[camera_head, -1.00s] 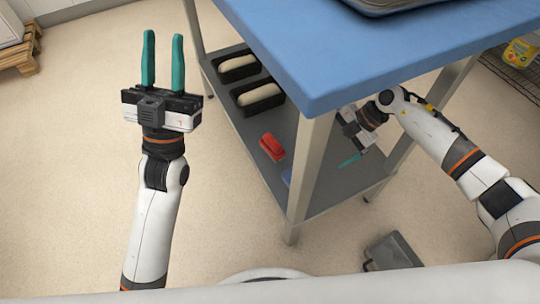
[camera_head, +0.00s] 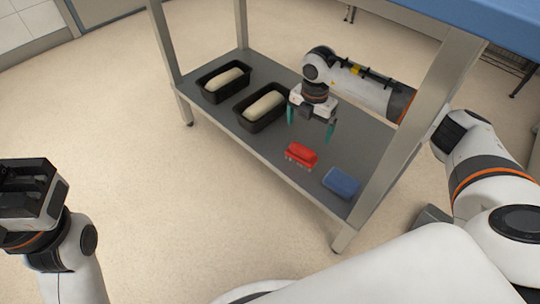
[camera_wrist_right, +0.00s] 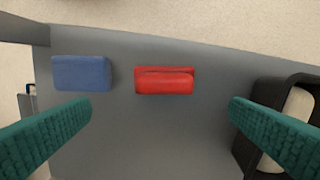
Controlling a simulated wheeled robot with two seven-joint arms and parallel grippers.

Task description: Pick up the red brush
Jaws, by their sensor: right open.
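The red brush (camera_head: 301,153) lies on the grey lower shelf (camera_head: 277,148) of the table, near its front edge, with pale bristles showing along its near side. In the right wrist view, the red brush (camera_wrist_right: 164,80) lies between and beyond the two teal fingers. My right gripper (camera_head: 311,128) is open and empty, reaching in over the shelf with fingers pointing down, just behind the brush; it also shows in the right wrist view (camera_wrist_right: 160,106). My left gripper (camera_head: 30,195) is at the far left, away from the table; its fingers are not visible.
A blue block-like item (camera_head: 342,182) lies right of the brush. Two black pans with pale loaves, the nearer one (camera_head: 243,121) close to my right gripper, stand left of it. Table legs (camera_head: 420,125) and the blue tabletop (camera_head: 500,22) frame the shelf. Floor in front is clear.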

